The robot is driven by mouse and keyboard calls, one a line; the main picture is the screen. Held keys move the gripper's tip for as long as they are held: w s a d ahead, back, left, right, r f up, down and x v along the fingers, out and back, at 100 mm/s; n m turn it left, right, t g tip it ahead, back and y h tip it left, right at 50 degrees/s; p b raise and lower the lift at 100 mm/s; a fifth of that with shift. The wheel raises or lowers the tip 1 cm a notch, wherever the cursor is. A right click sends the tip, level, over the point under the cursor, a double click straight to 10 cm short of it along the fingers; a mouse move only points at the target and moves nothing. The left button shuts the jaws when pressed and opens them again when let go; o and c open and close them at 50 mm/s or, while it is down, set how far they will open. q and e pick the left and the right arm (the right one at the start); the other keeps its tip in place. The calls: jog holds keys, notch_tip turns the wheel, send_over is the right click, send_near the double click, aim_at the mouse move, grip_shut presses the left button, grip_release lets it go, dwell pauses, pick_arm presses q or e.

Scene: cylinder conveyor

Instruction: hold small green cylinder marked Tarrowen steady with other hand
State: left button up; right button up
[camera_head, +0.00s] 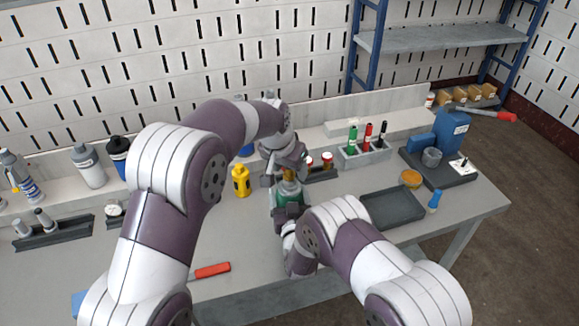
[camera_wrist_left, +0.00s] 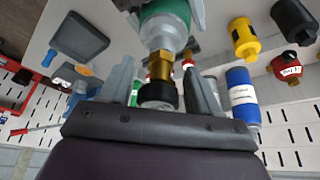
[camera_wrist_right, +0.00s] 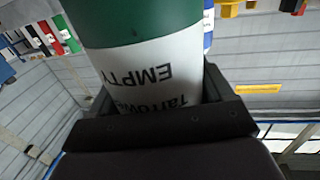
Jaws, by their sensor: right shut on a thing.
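The small green cylinder (camera_head: 289,188) stands about upright near the middle of the bench in the head view. The right wrist view shows its green body and a white label (camera_wrist_right: 145,65) reading "EMPTY" and "Tarrowen", upside down. My right gripper (camera_head: 290,212) is shut on the cylinder's body from the near side. My left gripper (camera_head: 287,172) is above it. The left wrist view shows its two fingers open on either side of a brass valve with a black end (camera_wrist_left: 158,94), with gaps visible at both sides.
A yellow cylinder (camera_head: 241,181) stands left of the green one. Red-bodied items (camera_head: 327,160) stand close behind right. An empty dark tray (camera_head: 393,207) and a holder with coloured markers (camera_head: 364,153) are to the right. A red-handled tool (camera_head: 212,270) lies at the front.

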pick_arm(q)
jog(key=shift+r, duration=1.25)
jog(key=shift+f, duration=0.1)
jog(key=shift+f, duration=1.15)
